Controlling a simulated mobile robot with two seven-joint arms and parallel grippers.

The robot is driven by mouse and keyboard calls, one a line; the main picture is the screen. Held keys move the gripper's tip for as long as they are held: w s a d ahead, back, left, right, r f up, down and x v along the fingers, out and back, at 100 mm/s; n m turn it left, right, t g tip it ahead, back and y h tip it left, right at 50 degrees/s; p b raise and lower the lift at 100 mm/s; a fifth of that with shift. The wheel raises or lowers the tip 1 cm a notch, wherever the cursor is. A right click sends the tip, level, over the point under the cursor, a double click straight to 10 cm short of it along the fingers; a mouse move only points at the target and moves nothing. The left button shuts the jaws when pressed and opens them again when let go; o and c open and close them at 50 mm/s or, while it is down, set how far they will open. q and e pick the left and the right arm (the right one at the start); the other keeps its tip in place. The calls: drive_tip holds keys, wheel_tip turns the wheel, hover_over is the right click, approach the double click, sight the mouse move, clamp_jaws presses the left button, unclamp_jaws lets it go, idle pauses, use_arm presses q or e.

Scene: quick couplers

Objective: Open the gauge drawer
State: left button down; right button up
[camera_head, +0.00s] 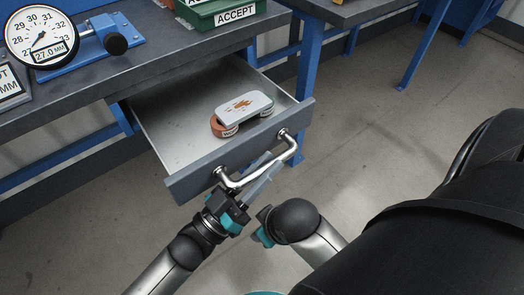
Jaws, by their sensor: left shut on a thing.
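The gauge drawer (185,187) is pulled well out from under the workbench, its grey front standing clear and its inside showing. A shiny metal bar handle (292,152) is fixed across the drawer front. My left gripper (272,169) is at the handle, its fingers shut on the bar; the exact contact is partly hidden. Inside the drawer lies a pale grey gauge piece (246,106) with rusty marks, over or against orange-brown round parts (222,127) with small labels. Part of my right arm shows just right of the left one, but its fingers cannot be seen.
The dark workbench top (150,76) carries a dial gauge (40,37) on a blue stand at left and a green ACCEPT bin (222,14) at the back. A blue bench leg (308,75) stands right of the drawer.

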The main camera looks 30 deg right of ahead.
use_arm(q)
drive_tip(key=shift+s+f, duration=0.1)
drive_tip(key=shift+s, duration=0.45)
use_arm(e)
drive_tip(key=shift+s+f, duration=0.3)
drive_tip(key=shift+f, duration=0.1)
use_arm(q)
drive_tip(key=c, duration=0.8)
unclamp_jaws()
drive_tip(key=shift+o, duration=0.2)
drive_tip(key=p+v, duration=0.1)
drive_tip(key=v, duration=1.4)
drive_tip(key=shift+a+p, duration=0.15)
drive_tip(key=shift+p, duration=0.2)
use_arm(e)
drive_tip(key=f, duration=0.3)
drive_tip(key=shift+s+f+g, duration=0.1)
drive_tip(key=shift+s+g, duration=0.2)
drive_tip(key=shift+s, duration=0.05)
